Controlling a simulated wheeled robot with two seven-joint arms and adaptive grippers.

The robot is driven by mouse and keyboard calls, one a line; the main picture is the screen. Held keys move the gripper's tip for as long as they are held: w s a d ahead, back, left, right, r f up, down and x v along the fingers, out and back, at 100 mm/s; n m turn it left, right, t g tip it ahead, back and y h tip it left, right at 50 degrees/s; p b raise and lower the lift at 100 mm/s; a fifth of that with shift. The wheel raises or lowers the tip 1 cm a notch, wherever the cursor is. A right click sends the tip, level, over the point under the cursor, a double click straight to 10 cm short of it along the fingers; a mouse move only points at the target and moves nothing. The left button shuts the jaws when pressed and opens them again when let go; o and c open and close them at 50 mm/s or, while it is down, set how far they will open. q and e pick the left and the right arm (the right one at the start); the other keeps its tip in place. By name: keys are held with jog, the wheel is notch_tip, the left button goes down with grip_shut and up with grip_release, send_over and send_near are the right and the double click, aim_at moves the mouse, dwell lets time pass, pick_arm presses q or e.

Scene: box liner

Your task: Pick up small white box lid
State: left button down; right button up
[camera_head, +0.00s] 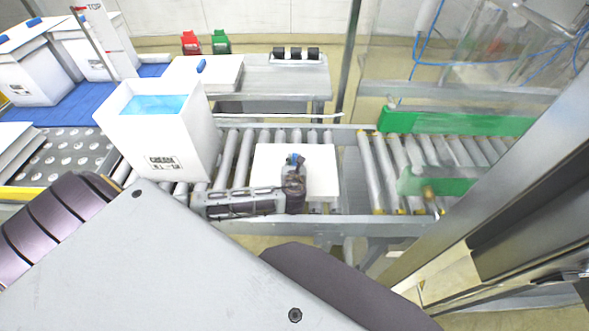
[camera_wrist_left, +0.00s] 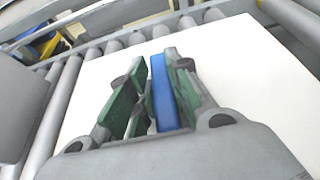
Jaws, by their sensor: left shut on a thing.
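The small white box lid (camera_head: 320,172) lies flat over the roller conveyor in the head view, with a small blue handle on its top. My left gripper (camera_head: 294,160) is over the lid, at the blue handle. In the left wrist view the lid (camera_wrist_left: 250,75) fills much of the picture, and my left gripper (camera_wrist_left: 155,75) has its green-padded fingers closed around the blue handle (camera_wrist_left: 162,95). I cannot tell whether the lid touches the rollers. My right gripper does not show.
An open white box (camera_head: 190,130) with blue inside stands on the conveyor (camera_head: 232,160) left of the lid. Another white lid with a blue handle (camera_head: 215,72) lies on the table (camera_head: 280,75) behind. More white boxes (camera_head: 35,75) stand at far left. Rollers (camera_head: 385,175) right of the lid are bare.

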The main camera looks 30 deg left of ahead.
pick_arm(q)
jog(key=shift+r, duration=0.15)
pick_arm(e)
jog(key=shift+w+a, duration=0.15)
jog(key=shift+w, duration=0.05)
pick_arm(q)
jog(key=shift+r, duration=0.55)
notch_tip(320, 180, up, 7)
jog(key=shift+f+p, duration=0.1)
jog(key=shift+p, duration=0.65)
jog(key=shift+r, duration=0.95)
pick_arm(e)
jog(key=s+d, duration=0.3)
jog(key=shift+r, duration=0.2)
